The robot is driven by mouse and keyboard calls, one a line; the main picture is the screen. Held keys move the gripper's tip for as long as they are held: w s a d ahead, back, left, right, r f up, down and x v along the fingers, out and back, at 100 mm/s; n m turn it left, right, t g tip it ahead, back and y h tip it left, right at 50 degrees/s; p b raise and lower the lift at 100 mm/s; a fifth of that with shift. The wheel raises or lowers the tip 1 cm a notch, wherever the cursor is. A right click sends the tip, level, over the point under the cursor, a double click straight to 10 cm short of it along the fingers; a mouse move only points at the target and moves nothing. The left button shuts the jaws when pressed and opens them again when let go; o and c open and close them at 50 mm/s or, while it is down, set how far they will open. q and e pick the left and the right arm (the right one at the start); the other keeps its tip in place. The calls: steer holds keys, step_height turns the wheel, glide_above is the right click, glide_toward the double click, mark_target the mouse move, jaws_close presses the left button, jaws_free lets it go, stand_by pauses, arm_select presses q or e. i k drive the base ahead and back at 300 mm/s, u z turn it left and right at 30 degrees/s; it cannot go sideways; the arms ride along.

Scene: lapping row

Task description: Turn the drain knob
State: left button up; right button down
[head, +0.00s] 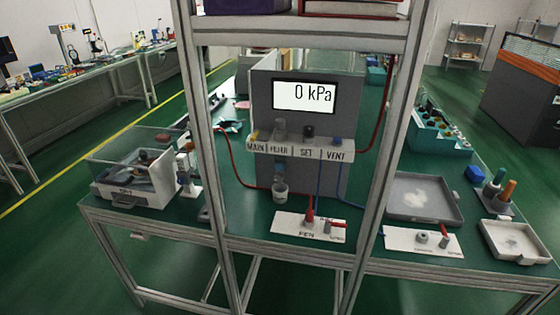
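No knob in view has a legible drain label, so I cannot tell which one is the drain knob. A grey panel (262,100) with a "0 kPa" display (303,95) stands on the middle bench. Its ledge (290,150) reads what looks like MARK, FILTER, SET and VENT. A dark knob (308,131) sits above SET and a blue one (337,141) above VENT. A small cup (281,192) is below the FILTER part. A white plate (400,240) at the right carries a small round knob (422,238) and a red-topped part (444,232). Neither gripper is in view.
Metal frame posts (203,120) stand on both sides of the panel. A white plate marked PEN (285,223) lies in front. A clear-lidded machine (130,188) is at the left. A grey tray (452,213) and a pale tray (490,243) are at the right.

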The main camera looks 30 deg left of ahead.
mark_target(278, 178)
steer(key=u, duration=0.05)
steer(key=k, duration=0.5)
steer(key=u, duration=1.45)
steer(key=i, duration=0.95)
steer(key=z, duration=0.75)
